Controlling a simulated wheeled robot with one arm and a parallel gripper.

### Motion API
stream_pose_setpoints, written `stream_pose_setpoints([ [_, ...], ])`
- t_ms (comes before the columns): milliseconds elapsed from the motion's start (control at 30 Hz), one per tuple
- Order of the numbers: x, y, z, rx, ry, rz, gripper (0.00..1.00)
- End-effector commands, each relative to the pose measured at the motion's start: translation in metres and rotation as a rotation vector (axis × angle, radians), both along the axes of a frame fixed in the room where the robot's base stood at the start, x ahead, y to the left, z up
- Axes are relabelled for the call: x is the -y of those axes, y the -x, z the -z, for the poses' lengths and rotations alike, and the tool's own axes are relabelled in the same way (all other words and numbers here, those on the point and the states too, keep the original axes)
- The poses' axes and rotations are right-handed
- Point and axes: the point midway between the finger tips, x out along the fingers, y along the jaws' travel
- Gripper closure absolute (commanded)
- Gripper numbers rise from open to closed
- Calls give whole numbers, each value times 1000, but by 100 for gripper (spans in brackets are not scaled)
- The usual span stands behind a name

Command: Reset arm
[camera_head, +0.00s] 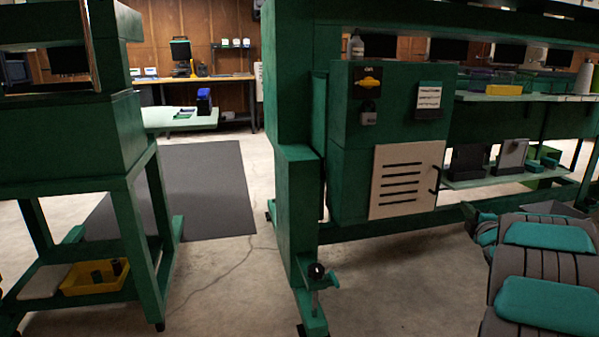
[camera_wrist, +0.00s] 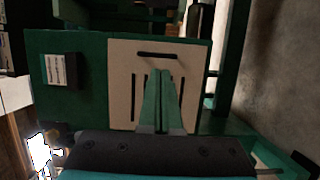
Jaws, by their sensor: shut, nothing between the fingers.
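My gripper (camera_wrist: 162,76) shows in the wrist view with its two green fingers together and nothing between them. It is in front of the beige slotted panel (camera_wrist: 122,62) of the green cabinet; the gap to the panel is hard to judge. The same panel (camera_head: 408,182) shows on the cabinet in the head view, with a dark handle at its right edge. My grey and teal arm (camera_head: 545,265) fills the lower right of the head view. I cannot clearly make out my gripper there.
A green post with a knob (camera_head: 316,271) stands nearer. Open floor and a dark mat (camera_head: 200,190) lie left.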

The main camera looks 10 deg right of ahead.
Motion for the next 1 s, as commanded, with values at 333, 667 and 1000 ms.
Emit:
stream_pose_setpoints([
  [333,-63,29,-12,-200,-355,262,100],
  [667,-190,142,20,-460,-830,581,100],
  [1000,-345,315,55,-826,-1170,891,100],
])
